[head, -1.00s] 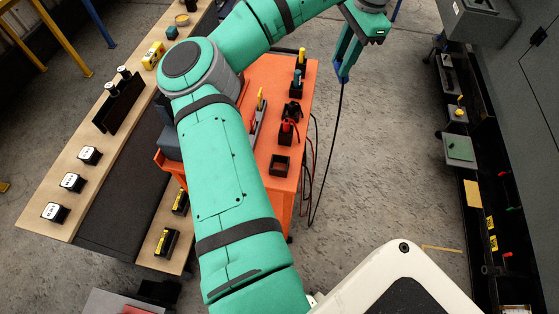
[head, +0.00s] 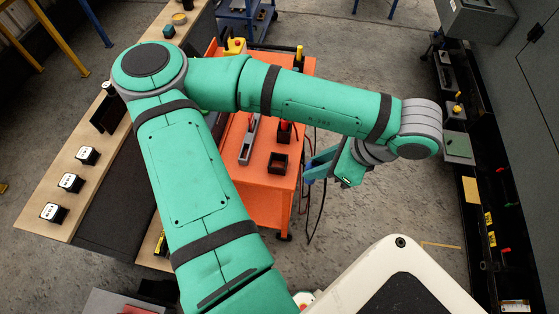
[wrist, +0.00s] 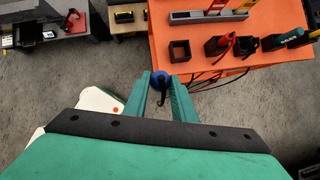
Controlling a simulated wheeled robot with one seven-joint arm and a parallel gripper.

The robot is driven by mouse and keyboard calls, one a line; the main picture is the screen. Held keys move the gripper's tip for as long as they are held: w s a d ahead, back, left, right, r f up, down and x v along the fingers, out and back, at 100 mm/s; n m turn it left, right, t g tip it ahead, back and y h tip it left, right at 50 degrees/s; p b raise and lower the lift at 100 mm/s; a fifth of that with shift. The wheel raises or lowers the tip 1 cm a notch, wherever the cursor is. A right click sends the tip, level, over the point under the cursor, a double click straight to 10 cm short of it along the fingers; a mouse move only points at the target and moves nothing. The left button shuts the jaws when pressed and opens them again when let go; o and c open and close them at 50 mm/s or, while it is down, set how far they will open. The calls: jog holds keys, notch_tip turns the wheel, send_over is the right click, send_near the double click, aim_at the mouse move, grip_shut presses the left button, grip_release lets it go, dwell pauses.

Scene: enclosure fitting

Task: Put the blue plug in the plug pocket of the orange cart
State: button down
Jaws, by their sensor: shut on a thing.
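The orange cart (head: 262,190) stands in the middle of the head view and at the top of the wrist view (wrist: 215,83). An open, empty black pocket (head: 277,164) sits near its right edge; it also shows in the wrist view (wrist: 180,51). My gripper (head: 310,170) is just off that edge, beside the pocket. In the wrist view my gripper (wrist: 159,84) is shut on the blue plug (wrist: 158,79), with a black cable at it. The plug is apart from the pocket and mostly hidden by the fingers.
Beside the empty pocket, other holders carry a red plug (wrist: 221,43) and a dark teal item (wrist: 287,37). A grey rail (head: 248,140) lies on the cart. Cables hang along its right side. Open floor (head: 375,210) lies to the right.

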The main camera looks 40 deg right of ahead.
jog(key=shift+w+d+f, duration=0.1)
jog(key=shift+w+f, duration=3)
jog(key=shift+w, duration=0.15)
jog(key=shift+w+d+f, duration=0.1)
jog(key=shift+w+f, duration=3)
jog(key=shift+w, duration=0.15)
jog(key=c, duration=1.5)
grip_release()
jog(key=shift+f, duration=0.1)
jog(key=shift+o, duration=0.2)
jog(key=v, duration=1.2)
